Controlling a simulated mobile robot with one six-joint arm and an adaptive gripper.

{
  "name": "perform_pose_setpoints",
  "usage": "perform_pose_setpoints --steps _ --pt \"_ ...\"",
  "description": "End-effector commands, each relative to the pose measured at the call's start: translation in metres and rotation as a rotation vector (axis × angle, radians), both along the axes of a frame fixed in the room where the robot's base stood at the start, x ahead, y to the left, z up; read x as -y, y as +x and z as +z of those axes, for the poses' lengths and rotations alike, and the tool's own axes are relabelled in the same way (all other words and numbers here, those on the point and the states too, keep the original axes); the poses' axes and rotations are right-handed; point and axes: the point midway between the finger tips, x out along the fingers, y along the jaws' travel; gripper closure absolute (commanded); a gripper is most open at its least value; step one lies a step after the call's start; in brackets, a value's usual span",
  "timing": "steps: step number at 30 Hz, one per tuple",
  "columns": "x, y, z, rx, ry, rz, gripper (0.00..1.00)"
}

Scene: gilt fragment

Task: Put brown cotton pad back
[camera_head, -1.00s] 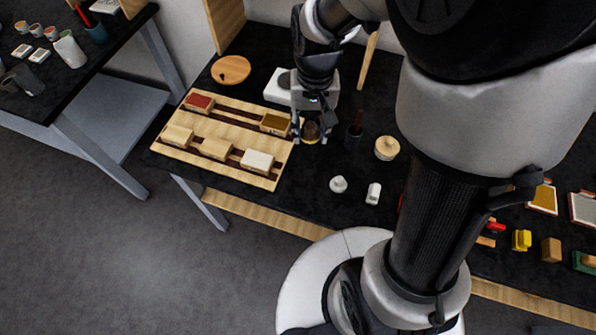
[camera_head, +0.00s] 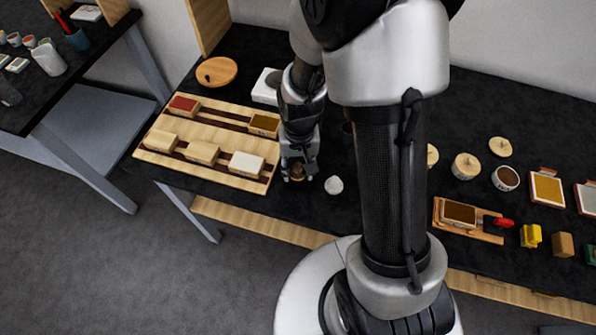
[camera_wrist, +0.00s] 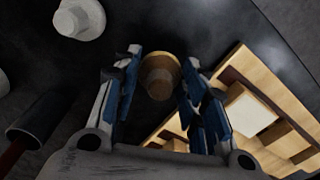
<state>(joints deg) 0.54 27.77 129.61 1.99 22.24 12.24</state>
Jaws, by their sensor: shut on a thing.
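The brown cotton pad (camera_wrist: 160,76) is a round tan-brown disc with a brown knob, between the fingers of my gripper (camera_wrist: 158,85) in the wrist view. My gripper (camera_head: 298,174) is shut on it. In the head view, the pad (camera_head: 297,175) shows small and partly covered by the fingers. It is right of the wooden tray's front right corner and left of a white knobbed pad (camera_head: 334,184). That white pad also shows in the wrist view (camera_wrist: 80,18). I cannot tell whether the brown pad touches the table.
The wooden tray (camera_head: 215,153) holds several small blocks or boxes. A round wooden lid (camera_head: 217,71) and a white device (camera_head: 266,86) stand behind. A dark cylinder (camera_wrist: 40,118) is close in the wrist view. Lidded pots (camera_head: 466,166) and a wooden stand (camera_head: 485,234) are right.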

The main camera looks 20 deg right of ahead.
Motion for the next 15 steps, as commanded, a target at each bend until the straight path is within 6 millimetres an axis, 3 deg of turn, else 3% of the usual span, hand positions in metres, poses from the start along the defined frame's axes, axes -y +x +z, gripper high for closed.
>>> perform_pose_setpoints --steps 3,14,15 --pt "0.0000 -0.0006 -0.0188 -0.002 0.001 0.000 0.83" --pt "0.0000 -0.0001 -0.0214 0.000 0.000 0.000 0.83" --pt "0.0000 0.0000 -0.0220 0.000 0.000 0.000 0.61"
